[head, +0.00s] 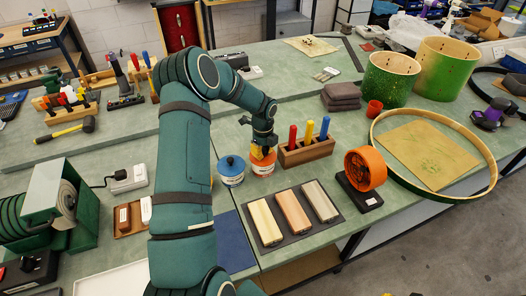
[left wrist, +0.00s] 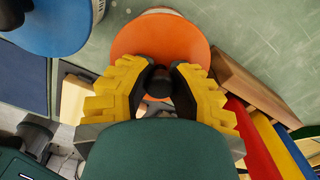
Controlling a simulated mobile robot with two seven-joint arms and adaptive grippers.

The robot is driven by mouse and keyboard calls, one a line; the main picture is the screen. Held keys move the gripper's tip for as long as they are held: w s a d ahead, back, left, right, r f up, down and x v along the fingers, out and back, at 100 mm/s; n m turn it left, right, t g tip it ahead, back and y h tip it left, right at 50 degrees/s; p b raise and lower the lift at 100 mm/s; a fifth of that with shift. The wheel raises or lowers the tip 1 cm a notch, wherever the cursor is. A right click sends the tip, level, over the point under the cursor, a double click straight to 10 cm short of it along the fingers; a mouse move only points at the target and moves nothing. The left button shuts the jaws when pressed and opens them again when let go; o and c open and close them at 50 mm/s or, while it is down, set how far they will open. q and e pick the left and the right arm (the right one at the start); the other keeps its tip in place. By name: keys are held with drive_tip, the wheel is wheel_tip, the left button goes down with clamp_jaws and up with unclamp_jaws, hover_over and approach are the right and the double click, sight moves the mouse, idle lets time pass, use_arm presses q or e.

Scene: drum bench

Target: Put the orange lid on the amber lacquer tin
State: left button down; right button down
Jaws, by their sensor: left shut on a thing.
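My left gripper (head: 259,152) has yellow fingers and points down at the orange lid (head: 266,161). In the left wrist view the fingers (left wrist: 158,88) are closed around the dark knob in the middle of the orange lid (left wrist: 160,38). The amber lacquer tin (head: 263,171), with a pale label, stands upright on the bench directly under the lid. A bit of its pale rim or side shows past the lid in the left wrist view (left wrist: 160,11). The lid appears level on or just over the tin; I cannot tell whether it is fully seated.
A blue-lidded tin (head: 231,170) stands close on the left. A wooden block (head: 307,151) with red, yellow and blue sticks is close on the right. A dark tray (head: 294,219) with three bars lies in front. An orange ring on a stand (head: 365,169) is farther right.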

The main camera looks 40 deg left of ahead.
sight(263, 149)
use_arm(q)
drive_tip(key=c, duration=0.9)
unclamp_jaws()
drive_tip(key=shift+r, duration=0.25)
wheel_tip(263, 149, up, 12)
drive_tip(key=shift+f+p, duration=0.1)
drive_tip(key=shift+p, duration=0.25)
